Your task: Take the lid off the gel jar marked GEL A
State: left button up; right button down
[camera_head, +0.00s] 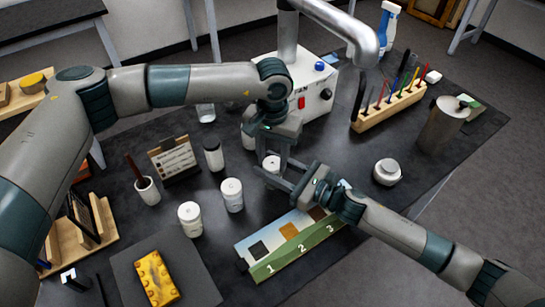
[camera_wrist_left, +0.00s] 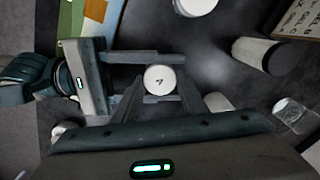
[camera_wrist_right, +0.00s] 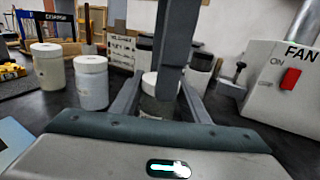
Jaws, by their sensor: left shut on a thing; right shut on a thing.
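A small white-lidded jar (camera_head: 271,163) stands on the dark table between my two grippers. In the left wrist view its round lid (camera_wrist_left: 160,79) bears a letter that looks like a turned A. My left gripper (camera_wrist_left: 159,82) comes from above and is shut on the lid. My right gripper (camera_wrist_right: 158,97) comes in low from the side and is shut on the jar's body (camera_wrist_right: 156,106). The left gripper's finger hides part of the jar in the right wrist view. The lid appears seated on the body, but I cannot tell whether it is loose.
Two similar white jars (camera_head: 190,218) (camera_head: 232,195) stand to the left, near a dark-capped jar (camera_head: 213,155) and a sign (camera_head: 174,160). A numbered board (camera_head: 282,259) lies in front. The fan box (camera_head: 314,104) stands behind.

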pick_arm(q)
jog(key=shift+n, duration=0.7)
jog(key=o, duration=1.2)
jog(key=shift+c, duration=0.2)
jog(key=shift+r, duration=2.25)
jog(key=shift+r, duration=0.1)
jog(key=shift+r+m, duration=1.65)
jog(key=shift+m, duration=0.05)
jog(key=shift+f, duration=0.15)
